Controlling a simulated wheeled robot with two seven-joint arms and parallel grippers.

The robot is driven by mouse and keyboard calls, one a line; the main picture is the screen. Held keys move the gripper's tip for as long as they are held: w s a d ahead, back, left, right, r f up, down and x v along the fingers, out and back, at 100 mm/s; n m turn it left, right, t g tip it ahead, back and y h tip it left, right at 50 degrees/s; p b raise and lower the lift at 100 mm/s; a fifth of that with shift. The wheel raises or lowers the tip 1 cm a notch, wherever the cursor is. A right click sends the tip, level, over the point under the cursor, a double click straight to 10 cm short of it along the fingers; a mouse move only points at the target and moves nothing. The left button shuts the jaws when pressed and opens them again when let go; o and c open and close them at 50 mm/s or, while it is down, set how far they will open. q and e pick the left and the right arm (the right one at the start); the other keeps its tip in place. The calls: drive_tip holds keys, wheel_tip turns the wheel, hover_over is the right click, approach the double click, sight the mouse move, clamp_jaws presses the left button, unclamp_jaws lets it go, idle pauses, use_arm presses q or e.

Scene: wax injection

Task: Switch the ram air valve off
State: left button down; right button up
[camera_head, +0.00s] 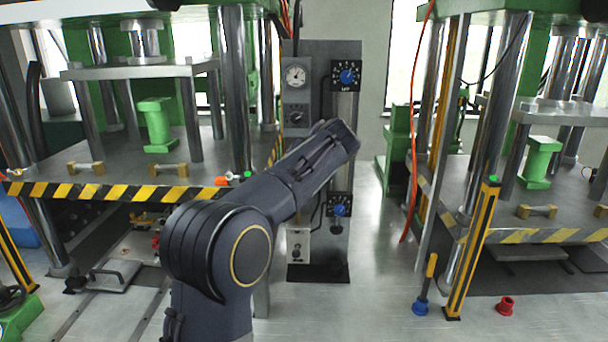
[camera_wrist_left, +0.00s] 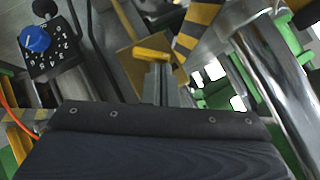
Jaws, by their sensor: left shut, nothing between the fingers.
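A yellow handle (camera_wrist_left: 151,53) on a brownish plate (camera_wrist_left: 128,60) shows in the left wrist view; it looks like a valve lever. It lies just beyond the fingertips of my left gripper (camera_wrist_left: 158,72). The fingers are together with nothing between them; I cannot tell whether they touch the handle. In the head view my left arm reaches across the middle toward the grey control panel, and the fingers and the yellow handle are hidden. My right gripper is not in view.
The panel carries an upper blue dial (camera_head: 347,75), a lower blue dial (camera_head: 340,210) and a gauge (camera_head: 295,75). One blue dial also shows in the left wrist view (camera_wrist_left: 35,40). Presses with striped edges (camera_head: 110,192) stand on both sides. An orange hose (camera_head: 413,130) hangs right of the panel.

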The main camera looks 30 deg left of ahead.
use_arm(q)
drive_tip(key=n+t+h, duration=0.1)
drive_tip(key=a+n+h, duration=0.1)
drive_tip(key=h, duration=0.1)
drive_tip(key=shift+s+a+t, duration=0.15)
drive_tip(key=shift+s+t, duration=0.25)
drive_tip(key=shift+r+p, duration=0.5)
drive_tip(key=shift+r, duration=0.3)
